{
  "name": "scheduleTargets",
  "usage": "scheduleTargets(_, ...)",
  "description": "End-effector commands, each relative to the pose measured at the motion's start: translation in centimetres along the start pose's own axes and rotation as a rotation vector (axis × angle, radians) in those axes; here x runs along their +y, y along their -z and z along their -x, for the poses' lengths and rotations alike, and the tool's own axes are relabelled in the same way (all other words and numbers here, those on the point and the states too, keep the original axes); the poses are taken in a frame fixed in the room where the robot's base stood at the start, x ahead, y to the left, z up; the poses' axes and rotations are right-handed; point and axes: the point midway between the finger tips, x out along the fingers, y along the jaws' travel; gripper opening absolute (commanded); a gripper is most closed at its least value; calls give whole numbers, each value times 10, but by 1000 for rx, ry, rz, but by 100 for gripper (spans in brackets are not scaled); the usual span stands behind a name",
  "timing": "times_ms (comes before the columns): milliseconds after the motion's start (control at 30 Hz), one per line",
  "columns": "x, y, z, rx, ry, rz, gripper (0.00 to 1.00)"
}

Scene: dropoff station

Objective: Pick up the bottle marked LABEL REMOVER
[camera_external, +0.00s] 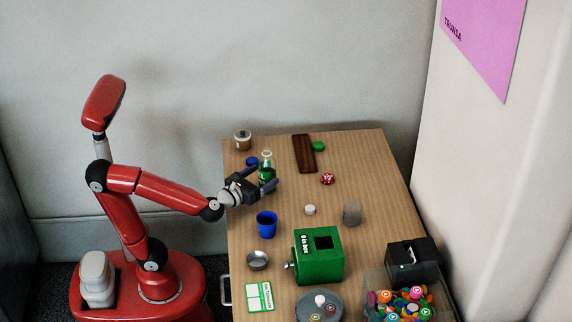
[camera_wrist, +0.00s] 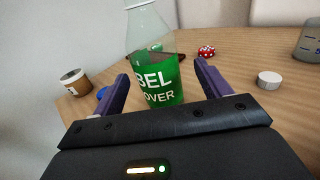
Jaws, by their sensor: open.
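The bottle (camera_wrist: 155,80) has clear upper glass and a green band; the wrist view shows the letters "BEL" and "OVER" on it. It stands upright on the table, and its base is hidden behind my gripper's body. It also shows in the external view (camera_external: 265,164) near the table's far left part. My gripper (camera_wrist: 158,82) is open, with one purple finger on each side of the bottle in the wrist view. In the external view my gripper (camera_external: 269,177) is at the bottle. I cannot tell whether either finger touches it.
A brown-and-white jar (camera_external: 242,140) and blue lid (camera_external: 252,161) are left of the bottle. A dark wooden board (camera_external: 304,154), green lid (camera_external: 318,146) and red spotted item (camera_external: 327,179) lie to its right. A blue cup (camera_external: 266,224) and green box (camera_external: 318,262) stand nearer the front.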

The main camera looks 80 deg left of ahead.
Motion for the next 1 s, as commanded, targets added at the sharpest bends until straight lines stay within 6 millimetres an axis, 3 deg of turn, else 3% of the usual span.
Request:
scheduleTargets(300,3,0,-45,2,-1,0,76)
scheduleTargets(633,4,-1,-53,1,-1,1,76)
scheduleTargets(1000,3,-1,-53,1,0,1,29)
